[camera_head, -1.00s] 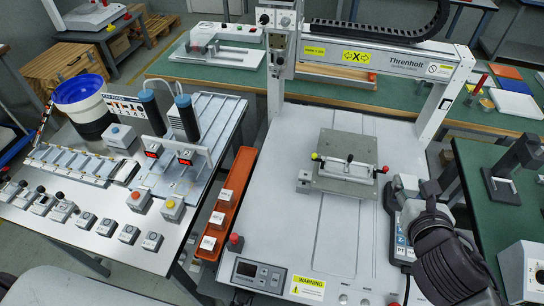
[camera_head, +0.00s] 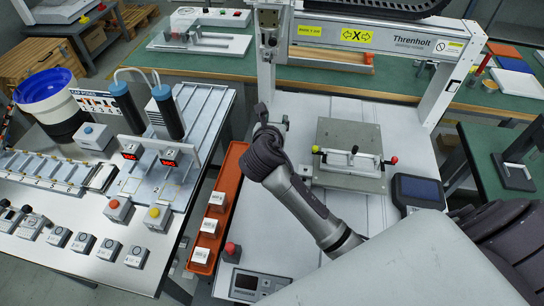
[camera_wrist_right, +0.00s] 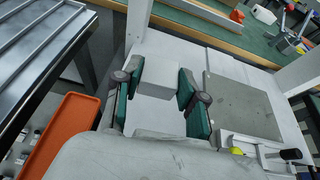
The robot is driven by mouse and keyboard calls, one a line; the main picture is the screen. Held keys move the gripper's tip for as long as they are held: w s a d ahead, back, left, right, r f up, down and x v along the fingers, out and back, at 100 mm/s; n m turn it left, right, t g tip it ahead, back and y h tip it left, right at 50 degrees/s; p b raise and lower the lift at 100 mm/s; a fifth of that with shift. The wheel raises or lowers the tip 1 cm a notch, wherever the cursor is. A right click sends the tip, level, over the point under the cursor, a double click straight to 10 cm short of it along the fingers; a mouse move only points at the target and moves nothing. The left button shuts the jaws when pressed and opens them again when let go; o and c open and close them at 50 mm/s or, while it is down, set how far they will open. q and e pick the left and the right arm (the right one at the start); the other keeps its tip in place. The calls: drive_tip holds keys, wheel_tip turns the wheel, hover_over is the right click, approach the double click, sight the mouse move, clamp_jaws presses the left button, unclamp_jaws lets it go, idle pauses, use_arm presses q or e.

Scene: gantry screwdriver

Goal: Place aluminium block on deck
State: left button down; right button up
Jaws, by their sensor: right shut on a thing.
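My right arm reaches over the white gantry deck (camera_head: 262,255), and its dark wrist is above the deck's left part in the head view. The fingers are mostly hidden there. In the right wrist view my right gripper (camera_wrist_right: 155,88) has its green-padded fingers on either side of a pale grey block (camera_wrist_right: 157,76), the aluminium block, and is shut on it. The deck also shows in the right wrist view (camera_wrist_right: 228,62), beyond and below the block. I cannot tell the block's height above it. My left gripper is not in view.
A grey fixture plate (camera_head: 350,135) with a clamp bar and yellow and red knobs stands on the deck, right of the gripper. An orange tray (camera_head: 231,165) with white blocks lies left of the deck. The gantry upright (camera_head: 266,70) stands behind. A dark-screened pendant (camera_head: 418,190) is at right.

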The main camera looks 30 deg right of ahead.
drive_tip(key=f, duration=0.3)
drive_tip(key=f+b, duration=0.1)
drive_tip(key=f, duration=0.3)
drive_tip(key=shift+d+f, duration=0.2)
drive_tip(key=shift+f, duration=0.1)
wheel_tip(320, 180, down, 4)
drive_tip(key=shift+r+b, duration=0.2)
drive_tip(key=shift+b, duration=0.55)
drive_tip(key=shift+f+h, duration=0.2)
drive_tip(key=shift+h, duration=0.1)
drive_tip(key=shift+f, duration=0.15)
drive_tip(key=o, duration=1.2)
drive_tip(key=shift+s+a+r, duration=0.1)
drive_tip(key=shift+r, duration=0.15)
drive_tip(key=p+v, duration=0.1)
drive_tip(key=v, duration=1)
drive_tip(key=shift+s+a+r+p, duration=0.2)
drive_tip(key=shift+s+r+p, duration=0.05)
drive_tip(key=shift+p, duration=0.05)
